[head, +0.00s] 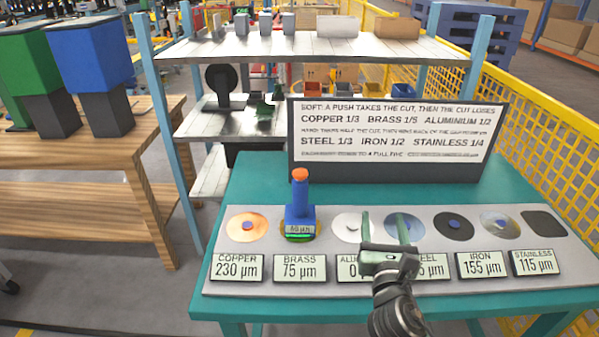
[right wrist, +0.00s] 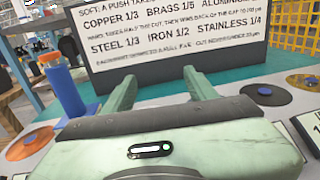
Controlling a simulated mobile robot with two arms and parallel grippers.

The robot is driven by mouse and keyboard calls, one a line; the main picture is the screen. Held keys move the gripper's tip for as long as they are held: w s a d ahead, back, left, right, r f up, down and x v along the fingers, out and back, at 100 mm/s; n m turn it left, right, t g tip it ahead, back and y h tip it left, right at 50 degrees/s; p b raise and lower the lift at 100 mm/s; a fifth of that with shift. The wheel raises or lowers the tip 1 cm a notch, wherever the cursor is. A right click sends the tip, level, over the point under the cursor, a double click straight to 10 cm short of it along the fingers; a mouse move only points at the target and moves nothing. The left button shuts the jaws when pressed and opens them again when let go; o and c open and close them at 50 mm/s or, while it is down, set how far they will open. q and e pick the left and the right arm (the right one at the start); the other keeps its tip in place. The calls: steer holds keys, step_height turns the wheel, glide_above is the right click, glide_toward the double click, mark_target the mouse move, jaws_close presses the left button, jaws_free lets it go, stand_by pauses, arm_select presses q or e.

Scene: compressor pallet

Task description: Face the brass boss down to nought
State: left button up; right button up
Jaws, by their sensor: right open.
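The brass boss is mostly hidden under a blue facing tool (head: 299,212) with an orange knob, standing upright on the grey plate. Its small display seems to read 60 µm, and its base shows green. The brass readout (head: 300,267) shows 75 µm. The tool also stands at the left in the right wrist view (right wrist: 66,92). My right gripper (head: 381,216) is open and empty, right of the tool, its fingers pointing away over the aluminium and steel discs. It also shows in the right wrist view (right wrist: 164,92). My left gripper is not in view.
The copper disc (head: 246,227) lies left of the tool; the iron disc (head: 454,226), stainless disc (head: 500,222) and a dark pad (head: 544,223) lie right. Readouts line the plate's front; my gripper partly hides two. A sign (head: 390,140) stands behind on the teal table (head: 250,183).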

jaws_close()
stand_by(1.7)
